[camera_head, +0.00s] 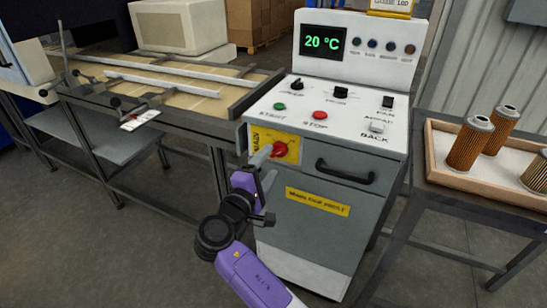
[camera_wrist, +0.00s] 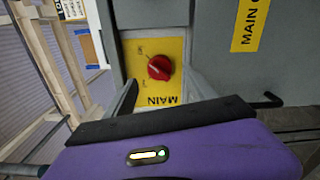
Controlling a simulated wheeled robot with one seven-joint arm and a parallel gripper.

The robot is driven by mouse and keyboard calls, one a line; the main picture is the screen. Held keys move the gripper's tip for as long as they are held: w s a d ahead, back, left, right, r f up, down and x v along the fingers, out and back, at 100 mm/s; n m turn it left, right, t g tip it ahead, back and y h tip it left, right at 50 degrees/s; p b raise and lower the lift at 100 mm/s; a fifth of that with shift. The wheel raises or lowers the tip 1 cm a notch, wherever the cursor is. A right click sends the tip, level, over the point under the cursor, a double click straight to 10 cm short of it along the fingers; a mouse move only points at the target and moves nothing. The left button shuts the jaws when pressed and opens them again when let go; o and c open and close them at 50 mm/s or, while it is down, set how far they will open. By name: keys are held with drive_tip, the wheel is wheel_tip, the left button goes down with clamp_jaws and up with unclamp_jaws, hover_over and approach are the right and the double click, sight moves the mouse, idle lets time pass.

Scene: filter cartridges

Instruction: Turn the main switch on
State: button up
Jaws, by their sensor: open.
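The main switch is a red rotary knob (camera_head: 280,149) on a yellow plate (camera_head: 291,153) on the front of the grey control cabinet, below the green start button. In the wrist view the red knob (camera_wrist: 159,67) sits on the yellow plate (camera_wrist: 140,48) marked MAIN, with a pale mark on the knob's face. My gripper (camera_head: 266,167) is just in front of the plate, at the knob's lower left in the head view. In the wrist view its two fingers are spread, one on each side below the knob, with nothing between them. I cannot tell whether a finger touches the plate.
The cabinet (camera_head: 312,240) has a black handle (camera_head: 345,172) right of the switch. Its display (camera_head: 324,41) reads 20 °C. A conveyor table (camera_head: 150,85) stands at left. A wooden tray (camera_head: 430,160) with filter cartridges (camera_head: 468,143) is at right. Floor in front is clear.

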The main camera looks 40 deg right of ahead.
drive_tip(key=shift+v, duration=1.6)
